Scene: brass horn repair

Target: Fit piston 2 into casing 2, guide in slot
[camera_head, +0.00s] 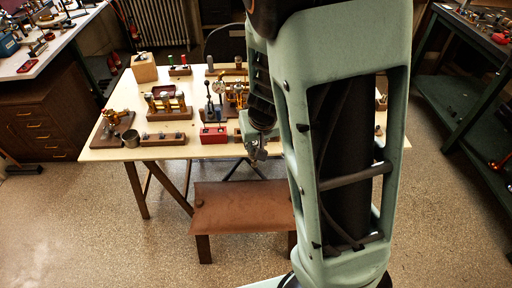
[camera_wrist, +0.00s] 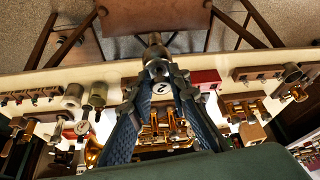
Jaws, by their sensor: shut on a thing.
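My gripper (camera_head: 257,149) hangs over the table's front edge in the head view, partly hidden behind my arm. The piston's far end is hidden. A brass valve assembly (camera_wrist: 165,125) shows beyond it between the fingers; in the head view this looks like the brass work (camera_head: 236,94) at mid-table. I cannot tell which casing is casing 2, and its slot is not visible. The piston is apart from the brass.
A red box (camera_head: 213,135) stands near the front edge beside my gripper. Farther left are a wooden stand with brass cylinders (camera_head: 168,105), a metal cup (camera_head: 131,139) and a wooden block (camera_head: 144,69). A brown bench (camera_head: 240,208) stands in front of the table.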

